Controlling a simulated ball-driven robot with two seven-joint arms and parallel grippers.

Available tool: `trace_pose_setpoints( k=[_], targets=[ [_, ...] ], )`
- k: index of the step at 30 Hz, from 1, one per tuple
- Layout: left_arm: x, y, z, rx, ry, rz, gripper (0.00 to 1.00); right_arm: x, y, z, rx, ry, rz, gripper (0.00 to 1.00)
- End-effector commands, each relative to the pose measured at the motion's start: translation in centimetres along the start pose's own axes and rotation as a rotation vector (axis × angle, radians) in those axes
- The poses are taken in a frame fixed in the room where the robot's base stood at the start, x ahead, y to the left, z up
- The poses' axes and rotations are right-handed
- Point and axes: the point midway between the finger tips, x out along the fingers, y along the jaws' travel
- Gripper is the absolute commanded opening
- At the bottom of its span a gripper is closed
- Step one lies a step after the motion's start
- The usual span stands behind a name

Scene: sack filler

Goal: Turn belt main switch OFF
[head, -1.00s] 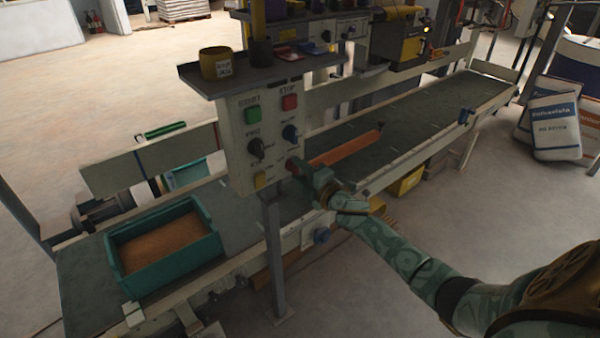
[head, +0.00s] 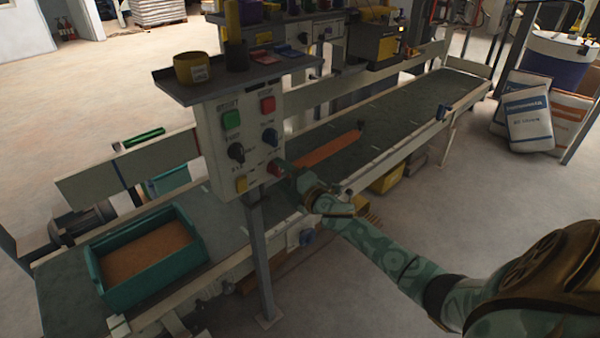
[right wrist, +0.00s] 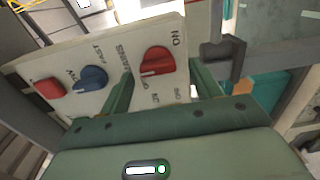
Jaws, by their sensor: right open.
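The red rotary switch (head: 274,168) is at the lower right of the control panel (head: 206,143). In the right wrist view the red switch (right wrist: 157,63) fills the middle, with ON printed beside it and other lettering too small to read. A white line on its face points toward the lower edge. My right gripper (head: 287,173) is at the switch. In the right wrist view its green fingers (right wrist: 160,90) are apart, one on each side of the switch; I cannot tell whether they touch it. My left gripper is not in view.
The panel also carries a green button (head: 232,118), a red button (head: 268,104), a black knob (head: 237,152), a blue knob (head: 270,137) and a yellow button (head: 242,184). A shelf (head: 185,95) overhangs it. A teal crate (head: 110,290) stands on the belt (head: 420,103).

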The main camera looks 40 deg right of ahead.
Motion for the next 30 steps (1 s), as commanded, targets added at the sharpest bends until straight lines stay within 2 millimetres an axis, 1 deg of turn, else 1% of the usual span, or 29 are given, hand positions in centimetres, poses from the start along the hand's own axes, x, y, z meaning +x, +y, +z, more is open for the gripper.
trace_pose_setpoints(
  k=[5, 6, 12, 15, 18, 21, 24, 30],
  targets=[
    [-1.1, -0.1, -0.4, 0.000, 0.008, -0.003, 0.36, -3.9, 0.2, 0.0, 0.001, 0.001, -0.002, 0.64],
    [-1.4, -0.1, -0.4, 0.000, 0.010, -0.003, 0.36, -5.0, 0.3, 0.0, 0.000, 0.001, -0.002, 0.64],
    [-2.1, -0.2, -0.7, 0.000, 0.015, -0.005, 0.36, -10.5, 0.1, -0.1, 0.000, 0.001, -0.003, 0.64],
    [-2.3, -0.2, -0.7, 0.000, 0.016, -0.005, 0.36, -12.7, 0.0, -0.1, -0.001, 0.000, -0.003, 0.64],
    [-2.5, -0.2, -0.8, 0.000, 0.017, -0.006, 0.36, -14.2, 0.0, -0.1, 0.000, 0.000, -0.003, 0.64],
    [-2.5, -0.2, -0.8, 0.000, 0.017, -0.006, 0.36, -15.1, 0.0, -0.1, -0.001, 0.001, -0.001, 0.64],
    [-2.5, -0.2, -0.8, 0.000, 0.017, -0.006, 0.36, -15.5, 0.0, 0.0, -0.002, 0.001, -0.001, 0.64],
    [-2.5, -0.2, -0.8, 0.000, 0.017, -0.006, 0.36, -15.5, 0.0, 0.0, -0.002, 0.001, -0.001, 0.64]
  ],
)
